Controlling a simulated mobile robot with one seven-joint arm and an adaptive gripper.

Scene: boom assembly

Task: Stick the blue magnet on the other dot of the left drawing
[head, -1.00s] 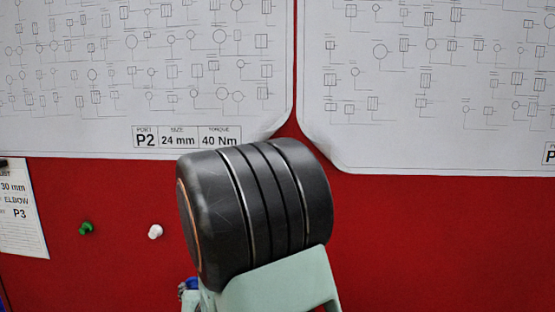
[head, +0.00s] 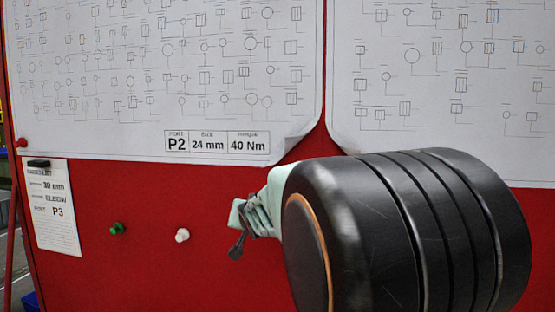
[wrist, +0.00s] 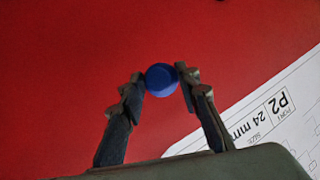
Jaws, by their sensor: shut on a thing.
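My gripper is shut on the blue magnet (wrist: 161,77), a round blue piece held between the two fingertips in the wrist view. In the head view my gripper (head: 240,232) is in front of the red board, below the left drawing, and the magnet cannot be made out there. The left drawing (head: 150,118) is a white sheet with a P2, 24 mm, 40 Nm title block; its lower right corner curls off the board. It also shows at the lower right of the wrist view (wrist: 245,130), apart from the magnet. I cannot make out its dots.
A right drawing (head: 395,145) hangs beside it, its lower left corner curled. A red magnet (head: 22,142) is at the left drawing's lower left corner. A black magnet (head: 38,163) holds a P3 note (head: 55,235). Green (head: 117,229) and white (head: 182,235) pieces sit on bare red board (head: 150,280).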

